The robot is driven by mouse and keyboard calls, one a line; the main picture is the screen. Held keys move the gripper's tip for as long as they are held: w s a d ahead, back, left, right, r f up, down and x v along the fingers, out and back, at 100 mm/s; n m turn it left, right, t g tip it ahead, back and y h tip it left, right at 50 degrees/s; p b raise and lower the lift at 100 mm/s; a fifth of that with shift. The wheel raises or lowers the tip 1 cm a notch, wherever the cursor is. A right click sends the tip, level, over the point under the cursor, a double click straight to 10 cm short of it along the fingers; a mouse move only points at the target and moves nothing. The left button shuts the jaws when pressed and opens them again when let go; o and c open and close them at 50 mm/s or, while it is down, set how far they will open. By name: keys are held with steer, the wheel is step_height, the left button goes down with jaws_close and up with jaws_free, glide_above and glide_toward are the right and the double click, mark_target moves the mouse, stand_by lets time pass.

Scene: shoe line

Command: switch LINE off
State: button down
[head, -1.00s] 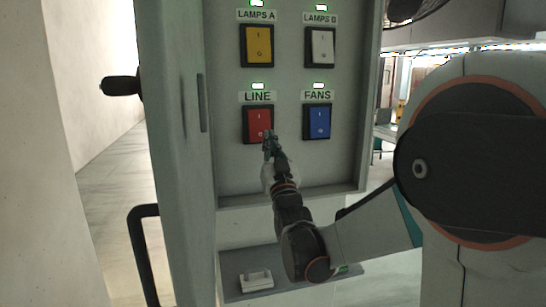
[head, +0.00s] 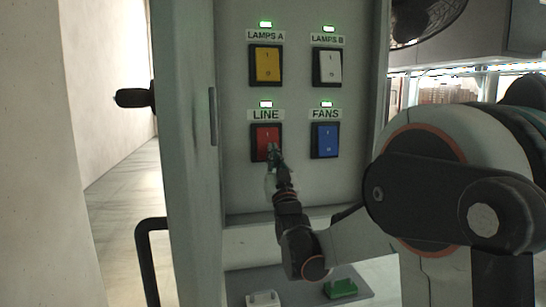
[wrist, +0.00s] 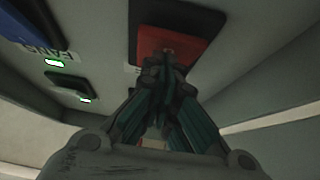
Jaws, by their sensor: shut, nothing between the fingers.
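The LINE switch (head: 266,136) is a red rocker in a black frame, at the lower left of the panel's switches under a LINE label (head: 265,115). A small lamp (head: 266,104) above it is lit green. My gripper (head: 273,150) is shut and empty, its tips in front of the lower part of the red rocker. In the wrist view the shut fingertips (wrist: 168,62) overlap the red switch (wrist: 180,42). I cannot tell whether they touch it. The fingers hide the rocker's lower part.
The yellow LAMPS A switch (head: 267,64), white LAMPS B switch (head: 328,67) and blue FANS switch (head: 325,139) sit close by, each with a green lamp lit. The open cabinet door (head: 187,150) stands at the left. A ledge below holds a green block (head: 341,289) and a white block (head: 263,299).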

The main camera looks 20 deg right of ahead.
steer(key=shift+w+f+t+b, duration=0.15)
steer(key=shift+f+t+b, duration=0.15)
steer(key=shift+t, duration=0.1)
